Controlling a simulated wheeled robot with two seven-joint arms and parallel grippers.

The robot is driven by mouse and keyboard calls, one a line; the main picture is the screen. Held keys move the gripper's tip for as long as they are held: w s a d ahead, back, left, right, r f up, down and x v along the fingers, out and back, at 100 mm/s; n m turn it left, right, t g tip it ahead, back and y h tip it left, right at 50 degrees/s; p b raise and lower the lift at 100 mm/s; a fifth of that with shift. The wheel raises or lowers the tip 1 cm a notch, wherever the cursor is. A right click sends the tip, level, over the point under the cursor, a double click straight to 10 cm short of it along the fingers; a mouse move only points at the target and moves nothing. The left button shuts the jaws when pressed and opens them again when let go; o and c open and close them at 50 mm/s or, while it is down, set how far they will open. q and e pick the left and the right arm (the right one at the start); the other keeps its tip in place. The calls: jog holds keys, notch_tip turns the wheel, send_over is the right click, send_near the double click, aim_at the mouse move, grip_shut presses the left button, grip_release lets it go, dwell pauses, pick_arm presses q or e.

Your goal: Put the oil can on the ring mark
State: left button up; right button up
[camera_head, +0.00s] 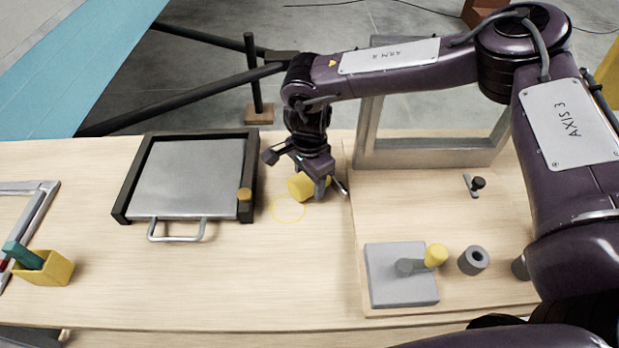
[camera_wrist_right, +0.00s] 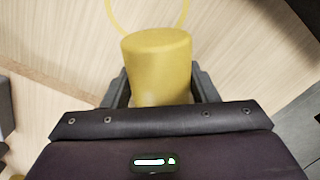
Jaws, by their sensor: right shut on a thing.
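The oil can is a yellow cylinder (camera_head: 301,186) under my right gripper (camera_head: 322,186) in the head view. In the right wrist view the can (camera_wrist_right: 158,70) stands between the two dark fingers of the right gripper (camera_wrist_right: 160,88), which is shut on it. The ring mark is a thin yellow circle (camera_head: 289,209) on the wooden table, just in front of the can in the head view. Part of the ring (camera_wrist_right: 185,12) also shows beyond the can in the right wrist view. Whether the can touches the table I cannot tell. My left gripper is not in view.
A dark-framed tray with a grey lid and handle (camera_head: 190,178) lies left of the ring, with a small yellow knob on its corner. A raised board at right bears a grey block (camera_head: 402,290), a grey cylinder (camera_head: 473,260) and a grey frame (camera_head: 430,158). A yellow box (camera_head: 45,268) stands at left.

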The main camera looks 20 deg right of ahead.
jog(key=shift+f, duration=0.3)
jog(key=shift+f, duration=0.2)
jog(key=o, duration=1.1)
